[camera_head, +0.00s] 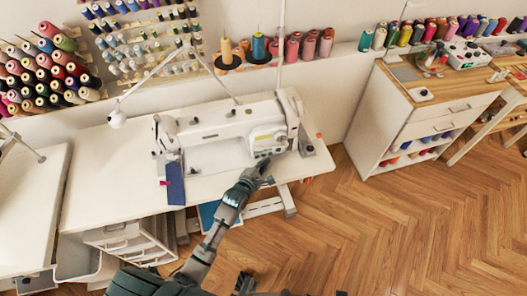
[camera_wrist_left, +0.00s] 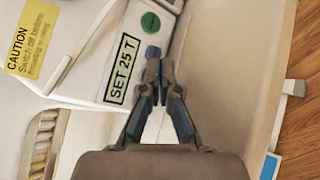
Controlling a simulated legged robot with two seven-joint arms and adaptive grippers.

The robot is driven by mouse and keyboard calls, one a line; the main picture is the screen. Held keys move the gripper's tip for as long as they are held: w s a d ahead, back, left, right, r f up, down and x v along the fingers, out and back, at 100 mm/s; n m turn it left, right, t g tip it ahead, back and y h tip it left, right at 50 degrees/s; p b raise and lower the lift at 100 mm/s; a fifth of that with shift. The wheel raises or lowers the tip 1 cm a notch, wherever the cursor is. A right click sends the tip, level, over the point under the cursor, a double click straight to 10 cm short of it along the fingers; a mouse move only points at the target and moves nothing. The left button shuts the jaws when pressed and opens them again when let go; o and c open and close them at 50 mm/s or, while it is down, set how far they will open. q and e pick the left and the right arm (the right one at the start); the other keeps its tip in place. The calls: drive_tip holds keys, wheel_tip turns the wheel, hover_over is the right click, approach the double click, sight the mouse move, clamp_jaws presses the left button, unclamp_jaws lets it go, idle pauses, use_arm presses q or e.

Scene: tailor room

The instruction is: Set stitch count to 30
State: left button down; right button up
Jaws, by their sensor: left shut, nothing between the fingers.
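The white sewing machine (camera_head: 222,130) stands on a white table. Its lower right front, with small controls, is by my left gripper (camera_head: 262,168). In the left wrist view a label (camera_wrist_left: 122,69) on the machine reads "SET 25 T". A round green button (camera_wrist_left: 150,23) is above it. My left gripper (camera_wrist_left: 158,80) is shut and empty, its tips at the machine's front to the right of the label. A small dark blue piece (camera_wrist_left: 152,53) shows just beyond the tips; I cannot tell whether they touch it. My right gripper is not seen.
A yellow caution label (camera_wrist_left: 32,38) is on the machine. Thread racks line the wall behind. A wooden-topped cabinet (camera_head: 425,110) stands at right. The wooden floor between is clear.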

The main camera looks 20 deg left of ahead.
use_arm(q)
drive_tip(key=shift+w+a, duration=0.2)
drive_tip(key=shift+w, duration=0.05)
idle(0.5)
drive_tip(key=shift+s+d+r+p, duration=0.15)
drive_tip(key=shift+s+d+p, duration=0.15)
drive_tip(key=shift+p, duration=0.3)
drive_tip(key=shift+s, duration=0.2)
